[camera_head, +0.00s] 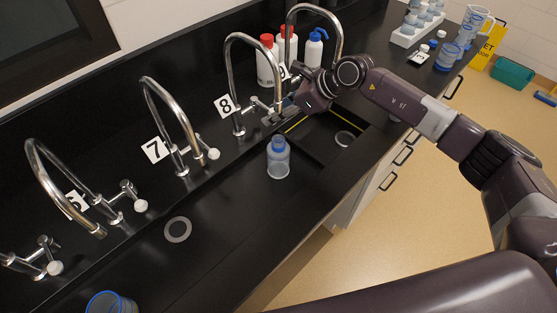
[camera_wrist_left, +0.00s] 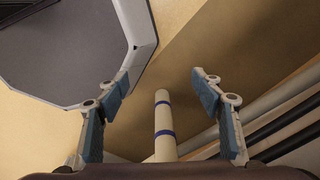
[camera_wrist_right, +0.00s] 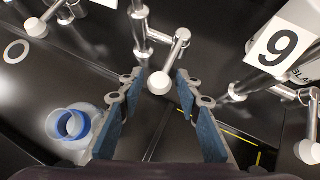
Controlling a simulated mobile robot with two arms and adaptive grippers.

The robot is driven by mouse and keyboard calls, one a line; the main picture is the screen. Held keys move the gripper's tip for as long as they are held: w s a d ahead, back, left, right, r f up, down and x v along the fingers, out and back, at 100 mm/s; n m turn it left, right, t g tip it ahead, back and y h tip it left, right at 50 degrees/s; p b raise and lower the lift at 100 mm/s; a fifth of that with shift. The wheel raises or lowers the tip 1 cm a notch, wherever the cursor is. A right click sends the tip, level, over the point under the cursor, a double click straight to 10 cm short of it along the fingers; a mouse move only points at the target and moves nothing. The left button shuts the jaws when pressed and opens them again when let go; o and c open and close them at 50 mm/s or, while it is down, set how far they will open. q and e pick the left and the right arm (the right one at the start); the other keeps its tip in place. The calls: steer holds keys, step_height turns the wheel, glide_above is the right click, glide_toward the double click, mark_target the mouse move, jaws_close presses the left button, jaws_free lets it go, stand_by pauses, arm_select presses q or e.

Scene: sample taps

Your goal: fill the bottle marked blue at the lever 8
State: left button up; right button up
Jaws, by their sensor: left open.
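The bottle with the blue neck (camera_head: 278,157) stands upright on the black counter below the spout of the tap marked 8 (camera_head: 224,104). It also shows at the lower left of the right wrist view (camera_wrist_right: 72,130). Its fill level cannot be told, and no water stream shows. My right gripper (camera_head: 282,113) is at tap 8's lever. In the right wrist view, its fingers (camera_wrist_right: 158,85) are open on either side of the lever's white knob (camera_wrist_right: 158,82), with gaps visible. My left gripper (camera_wrist_left: 160,80) is open and empty above the floor; the head view does not show it.
Taps marked 7 (camera_head: 154,149) and 6 (camera_head: 76,199) stand to the left. Red-capped bottles (camera_head: 267,68) and a blue-capped wash bottle (camera_head: 314,50) stand behind tap 9. A blue-rimmed vessel (camera_head: 110,303) is at the front left. A recessed sink (camera_head: 318,135) lies right of the bottle.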

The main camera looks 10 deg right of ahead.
arm_select(q)
steer(key=shift+d, duration=0.2)
arm_select(e)
steer(key=shift+s+d+r+p, duration=0.15)
steer(key=shift+d+r+p, duration=0.2)
steer(key=shift+r, duration=0.1)
arm_select(q)
steer(key=r+p, duration=0.2)
steer(key=r, duration=0.1)
steer(key=shift+s+d, duration=0.15)
steer(key=shift+s, duration=0.05)
arm_select(e)
steer(key=v, duration=0.7)
steer(key=shift+f, duration=0.15)
